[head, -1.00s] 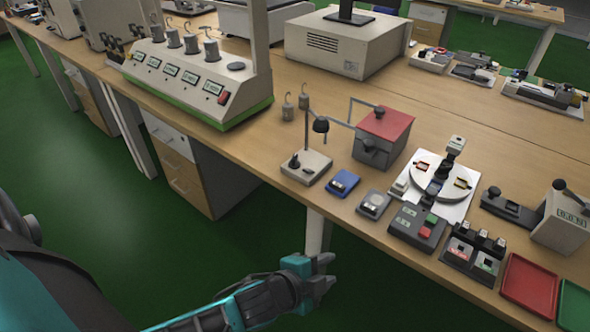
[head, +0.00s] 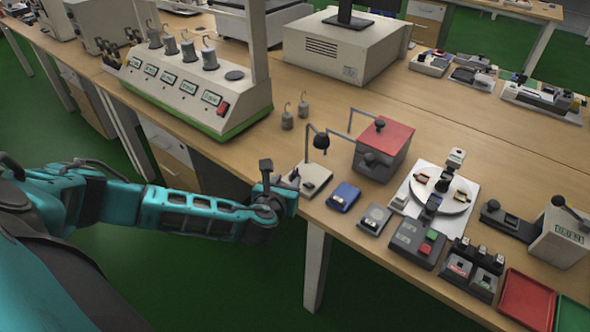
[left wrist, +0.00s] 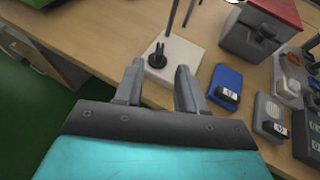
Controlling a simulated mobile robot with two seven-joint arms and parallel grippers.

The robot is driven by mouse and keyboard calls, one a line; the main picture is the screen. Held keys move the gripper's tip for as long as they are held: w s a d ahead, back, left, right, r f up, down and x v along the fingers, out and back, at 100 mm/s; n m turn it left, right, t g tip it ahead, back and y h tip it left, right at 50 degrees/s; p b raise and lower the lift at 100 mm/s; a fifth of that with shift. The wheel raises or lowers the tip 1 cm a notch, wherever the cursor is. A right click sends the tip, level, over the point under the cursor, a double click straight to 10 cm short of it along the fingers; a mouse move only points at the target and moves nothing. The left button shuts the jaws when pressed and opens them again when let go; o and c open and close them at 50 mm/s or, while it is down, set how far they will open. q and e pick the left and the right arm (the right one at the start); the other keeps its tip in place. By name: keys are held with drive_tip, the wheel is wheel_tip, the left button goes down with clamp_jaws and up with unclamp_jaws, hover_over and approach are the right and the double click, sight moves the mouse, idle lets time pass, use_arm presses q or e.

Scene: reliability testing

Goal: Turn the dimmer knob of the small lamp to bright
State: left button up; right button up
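The small lamp (head: 321,142) stands near the table's front edge, with a pale square base, a thin post and a black shade. In the left wrist view its base (left wrist: 182,62) shows with the dark dimmer knob (left wrist: 157,57) upright on it. My left gripper (head: 291,184) is at the base's left front side in the head view and hides the knob there. In the left wrist view the gripper (left wrist: 160,70) is open, its fingers apart, with the knob seen just beyond and between the tips. I cannot tell any contact. My right gripper is out of view.
A blue device (head: 343,197) and a grey device (head: 373,218) sit right of the lamp. A red-topped box (head: 384,150) stands behind them. Two small hooked weights (head: 303,108) stand behind the lamp. A large tester (head: 185,85) is to the left.

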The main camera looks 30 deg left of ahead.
sight(294, 171)
use_arm(q)
drive_tip(key=x, duration=0.9)
clamp_jaws()
idle(0.4)
